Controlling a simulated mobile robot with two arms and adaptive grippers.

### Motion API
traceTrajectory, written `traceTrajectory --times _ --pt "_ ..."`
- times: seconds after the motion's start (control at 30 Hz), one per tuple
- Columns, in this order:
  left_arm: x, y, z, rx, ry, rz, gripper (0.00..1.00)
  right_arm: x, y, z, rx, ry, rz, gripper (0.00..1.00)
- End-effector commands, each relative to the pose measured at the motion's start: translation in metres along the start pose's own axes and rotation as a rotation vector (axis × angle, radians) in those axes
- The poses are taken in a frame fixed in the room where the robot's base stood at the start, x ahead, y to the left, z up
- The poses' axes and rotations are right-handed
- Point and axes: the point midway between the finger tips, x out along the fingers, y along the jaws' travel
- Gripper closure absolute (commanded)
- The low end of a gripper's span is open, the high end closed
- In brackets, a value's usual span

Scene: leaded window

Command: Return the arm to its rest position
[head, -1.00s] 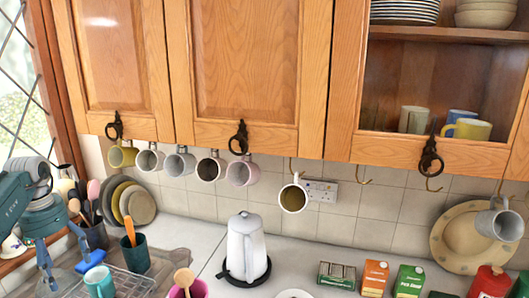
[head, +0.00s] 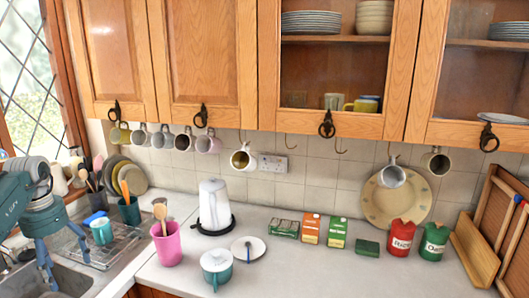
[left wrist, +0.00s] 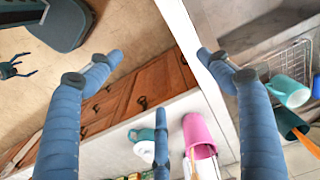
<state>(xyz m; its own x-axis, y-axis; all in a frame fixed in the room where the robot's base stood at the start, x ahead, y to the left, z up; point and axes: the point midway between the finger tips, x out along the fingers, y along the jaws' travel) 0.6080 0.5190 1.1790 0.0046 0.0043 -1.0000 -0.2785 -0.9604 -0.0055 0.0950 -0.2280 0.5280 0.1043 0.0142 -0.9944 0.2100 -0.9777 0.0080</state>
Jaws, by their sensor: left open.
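My left gripper (head: 66,268) hangs over the sink at the left edge of the head view. Its blue fingers are spread and nothing is between them. In the left wrist view the open fingers (left wrist: 170,110) reach across the picture, with the counter edge, drawer fronts and floor below. A small dark claw, which looks like my right gripper (left wrist: 12,70), shows over the floor at the left edge of the wrist view.
A wire rack (head: 110,248) with a teal mug (head: 102,231) stands near my left gripper. Mugs hang under the cupboards. A wooden tray (head: 478,250) leans at right.

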Motion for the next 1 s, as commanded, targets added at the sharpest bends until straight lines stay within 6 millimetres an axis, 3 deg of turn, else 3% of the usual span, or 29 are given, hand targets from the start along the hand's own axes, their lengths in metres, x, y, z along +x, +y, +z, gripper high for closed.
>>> traceTrajectory --times 0.1,0.23,0.57,0.77,0.9,1.0 --pt "0.015 0.010 -0.009 0.046 0.020 0.024 0.21 0.002 0.004 0.020 -0.003 -0.029 0.004 0.01" --pt "0.033 0.024 -0.022 0.110 0.053 0.058 0.21 0.003 0.006 0.027 -0.005 -0.038 0.006 0.01" --pt "0.098 0.082 -0.065 0.329 0.201 0.184 0.21 0.014 0.007 -0.011 -0.004 0.017 0.008 0.01" --pt "0.168 0.154 -0.102 0.514 0.405 0.314 0.21 0.025 0.005 -0.001 -0.003 0.004 0.005 0.01" --pt "0.239 0.233 -0.131 0.618 0.679 0.413 0.21 0.039 0.002 0.018 -0.003 -0.020 0.002 0.01" --pt "0.299 0.281 -0.142 0.593 0.916 0.419 0.21 0.051 0.001 0.024 -0.003 -0.028 0.001 0.01"
